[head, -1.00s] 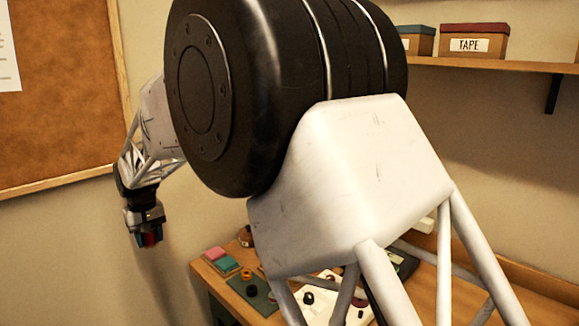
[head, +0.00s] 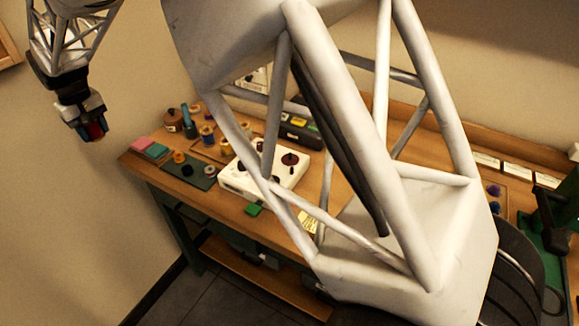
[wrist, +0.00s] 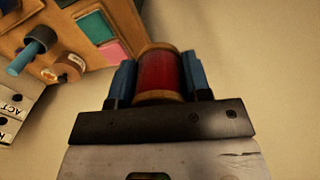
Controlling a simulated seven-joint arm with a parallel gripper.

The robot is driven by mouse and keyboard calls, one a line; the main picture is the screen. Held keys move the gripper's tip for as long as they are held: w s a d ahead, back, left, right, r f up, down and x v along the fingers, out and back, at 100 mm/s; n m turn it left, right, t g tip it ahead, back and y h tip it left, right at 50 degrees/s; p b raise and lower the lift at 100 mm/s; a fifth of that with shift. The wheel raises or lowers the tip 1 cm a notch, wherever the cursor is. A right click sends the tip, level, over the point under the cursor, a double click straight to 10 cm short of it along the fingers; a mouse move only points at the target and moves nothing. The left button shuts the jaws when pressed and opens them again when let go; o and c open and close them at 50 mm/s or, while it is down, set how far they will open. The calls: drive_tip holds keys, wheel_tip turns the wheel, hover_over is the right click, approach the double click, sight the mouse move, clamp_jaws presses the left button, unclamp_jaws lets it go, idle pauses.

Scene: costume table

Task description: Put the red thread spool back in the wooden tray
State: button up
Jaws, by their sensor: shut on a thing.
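My gripper (head: 87,128) is at the upper left of the head view, in the air beyond the table's left end. It is shut on the red thread spool (head: 96,130). In the wrist view the spool (wrist: 159,72) sits between the two blue fingers, with red thread and wooden rims showing. A wooden tray (head: 198,147) with several small spools appears to lie on the table's left part, partly hidden by my arm.
The wooden table (head: 131,162) carries pink and teal pads (head: 149,147), a dark green mat (head: 204,183) with small rings, and a white device (head: 240,184) with dark knobs. My arm covers the middle.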

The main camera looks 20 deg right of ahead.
drive_tip(key=d+f+m, duration=0.1)
drive_tip(key=d+m, duration=0.1)
drive_tip(key=d, duration=2.2)
drive_tip(key=s+d+f+m, duration=0.1)
drive_tip(key=s+d, duration=0.2)
drive_tip(key=d, duration=0.7)
drive_tip(key=s+d+f+m, duration=0.1)
drive_tip(key=s+d+f, duration=0.15)
drive_tip(key=d, duration=0.85)
drive_tip(key=s+d+f+m, duration=0.3)
drive_tip(key=s+d, duration=1.2)
drive_tip(key=s+d+f, duration=0.1)
drive_tip(key=s+d, duration=0.1)
drive_tip(key=s, duration=0.3)
drive_tip(key=s+d+f+m, duration=0.1)
drive_tip(key=s+d+f, duration=0.1)
drive_tip(key=s, duration=0.3)
drive_tip(key=s+d+f+m, duration=0.1)
drive_tip(key=s+d, duration=0.1)
drive_tip(key=s, duration=0.3)
drive_tip(key=shift+s+f, duration=0.15)
drive_tip(key=shift+f, duration=0.15)
drive_tip(key=shift+s+d+f, duration=0.1)
drive_tip(key=shift+s+f, duration=0.05)
drive_tip(key=shift+s, duration=0.35)
drive_tip(key=shift+w, duration=0.1)
